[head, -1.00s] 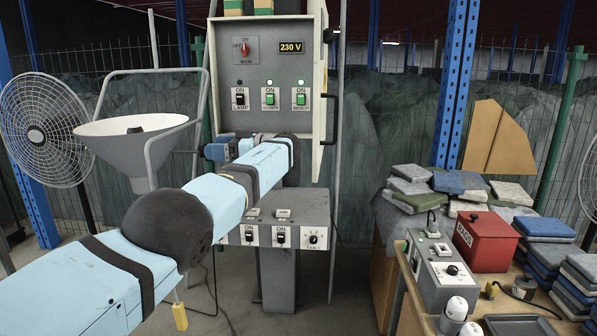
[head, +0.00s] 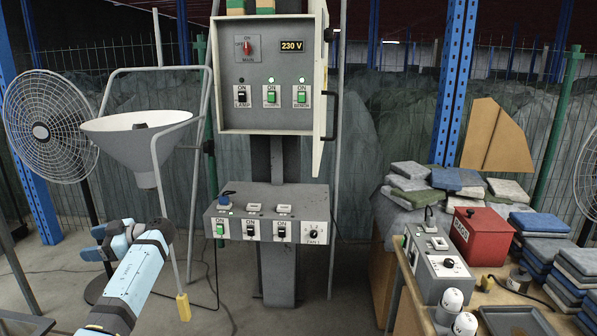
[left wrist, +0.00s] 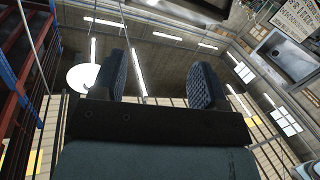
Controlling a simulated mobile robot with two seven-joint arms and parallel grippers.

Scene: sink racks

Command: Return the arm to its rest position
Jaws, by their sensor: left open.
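My left arm (head: 140,275) comes in low at the left of the head view, bent. My left gripper (head: 97,243) is at its end, in front of the fan stand and left of the lower switch box (head: 268,231), clear of it. In the left wrist view, the two dark ribbed fingers of my left gripper (left wrist: 162,82) are wide apart with nothing between them. Above the lower box is the upper switch cabinet (head: 265,150) marked 230 V, with a red rotary knob and its door swung open to the right. My right gripper is not seen.
A caged fan (head: 48,128) and a large funnel-shaped hopper (head: 135,140) on a frame stand at the left. A bench at the right holds a grey control box (head: 440,268), a red box (head: 480,235) and stacks of cloth-like slabs. Floor between is mostly clear.

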